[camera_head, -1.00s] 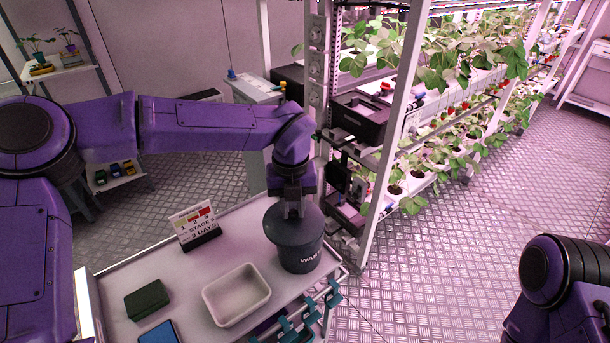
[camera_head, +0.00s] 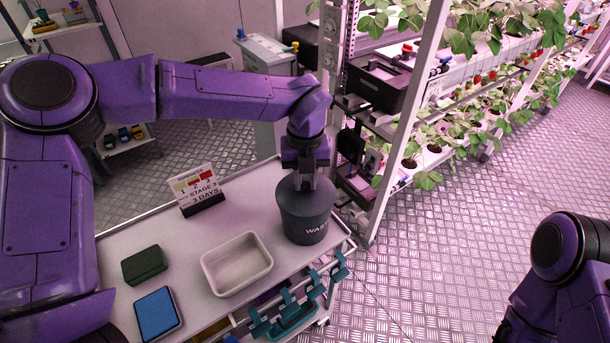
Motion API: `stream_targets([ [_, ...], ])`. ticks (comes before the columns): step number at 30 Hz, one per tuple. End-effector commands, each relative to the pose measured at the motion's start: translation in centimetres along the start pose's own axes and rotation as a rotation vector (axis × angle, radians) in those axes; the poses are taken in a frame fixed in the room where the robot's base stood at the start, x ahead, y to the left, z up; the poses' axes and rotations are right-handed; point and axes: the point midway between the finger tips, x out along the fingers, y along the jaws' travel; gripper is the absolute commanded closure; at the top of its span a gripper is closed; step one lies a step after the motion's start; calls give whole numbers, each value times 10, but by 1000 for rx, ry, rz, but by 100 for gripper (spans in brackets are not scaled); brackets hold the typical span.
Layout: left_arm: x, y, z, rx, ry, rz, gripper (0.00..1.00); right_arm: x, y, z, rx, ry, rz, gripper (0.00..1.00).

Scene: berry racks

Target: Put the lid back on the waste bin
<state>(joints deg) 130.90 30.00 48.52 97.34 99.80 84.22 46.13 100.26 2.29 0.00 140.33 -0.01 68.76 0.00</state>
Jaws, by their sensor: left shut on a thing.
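The dark grey waste bin (camera_head: 305,226) stands upright at the right end of the trolley top, with part of its lettering showing. Its dark lid (camera_head: 290,190) sits at the bin's mouth and looks level; I cannot tell if it is fully seated. My left gripper (camera_head: 313,182) points straight down over the lid and is shut on it, at the lid's middle; the fingertips are partly hidden. My right arm shows at the lower right, but its gripper is out of view.
On the trolley top (camera_head: 215,225) are a white tray (camera_head: 237,264), a dark green box (camera_head: 144,265), a blue pad (camera_head: 156,313) and a stage sign (camera_head: 197,189). Teal clips (camera_head: 290,312) hang at the front edge. The plant rack (camera_head: 400,120) stands close behind the bin.

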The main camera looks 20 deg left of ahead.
Motion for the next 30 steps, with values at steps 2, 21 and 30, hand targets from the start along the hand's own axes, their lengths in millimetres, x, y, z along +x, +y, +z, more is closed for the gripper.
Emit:
stream_targets([
  [2, 2, 0, 0, 0, -1, -1, 100, 1, 0, 1, 0, -1, 0, 0],
  [21, -1, -1, 2, 0, -1, -1, 100, -2, 0, -1, 0, -1, 0, 0],
  [30, -1, -2, 4, 0, -1, -1, 100, -3, 0, -1, 0, -1, 0, 0],
])
